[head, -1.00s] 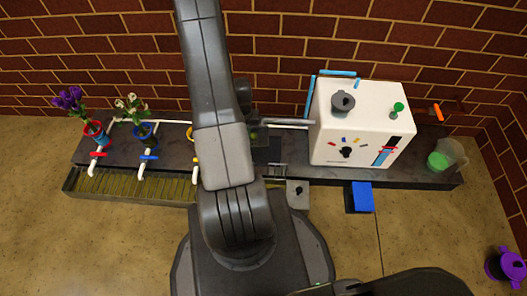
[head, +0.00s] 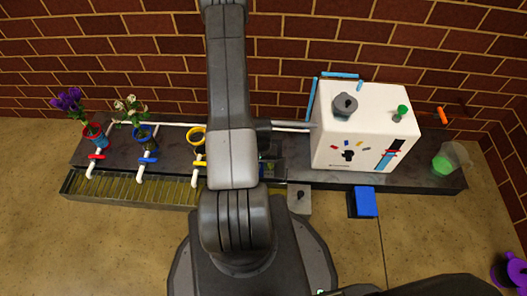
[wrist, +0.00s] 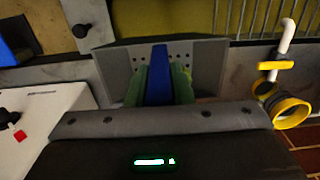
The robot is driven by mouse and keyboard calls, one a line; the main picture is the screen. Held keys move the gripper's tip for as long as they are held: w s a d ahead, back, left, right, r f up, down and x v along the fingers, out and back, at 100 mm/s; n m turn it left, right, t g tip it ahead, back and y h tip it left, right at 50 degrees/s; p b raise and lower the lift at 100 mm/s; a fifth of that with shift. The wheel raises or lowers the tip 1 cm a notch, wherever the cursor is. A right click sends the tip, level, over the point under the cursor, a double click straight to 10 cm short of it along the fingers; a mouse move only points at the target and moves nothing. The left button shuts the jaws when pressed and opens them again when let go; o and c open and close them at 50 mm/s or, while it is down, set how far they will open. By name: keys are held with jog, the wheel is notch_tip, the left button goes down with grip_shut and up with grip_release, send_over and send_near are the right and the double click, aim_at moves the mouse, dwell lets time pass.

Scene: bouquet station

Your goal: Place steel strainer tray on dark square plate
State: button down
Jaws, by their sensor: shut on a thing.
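The steel strainer tray (wrist: 207,68) is a grey tray with small holes, in the middle of the wrist view. My gripper (wrist: 158,85) has green fingers shut on the blue handle (wrist: 158,70) of this tray. The tray is over the dark bench area; I cannot tell whether it touches what lies below. In the head view my arm hides the gripper and most of the tray. A dark square patch (head: 270,172) beside my arm may be the dark square plate, but its outline is mostly hidden.
A white box machine (head: 350,130) stands right of my arm. A grey plate with a black knob (head: 299,199) sits at the bench front, beside a blue block (head: 364,202). Left are flower pots (head: 93,132), white taps (head: 145,165), a yellow ring pot (head: 197,135) and a slatted trough (head: 125,190).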

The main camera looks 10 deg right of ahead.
jog(key=w+d+b, duration=0.2)
jog(key=w+d, duration=0.2)
jog(key=w, duration=0.8)
notch_tip(320, 180, down, 12)
jog(key=w+b, duration=0.1)
jog(key=b, duration=0.3)
jog(key=shift+w+r, duration=0.2)
jog(key=shift+r, duration=0.05)
jog(key=shift+a, duration=0.1)
jog(key=shift+f+b, duration=0.15)
jog(key=shift+b, duration=0.15)
jog(key=c, duration=1.3)
grip_release()
notch_tip(320, 180, up, 12)
jog(key=p, duration=0.4)
jog(key=shift+p, duration=0.4)
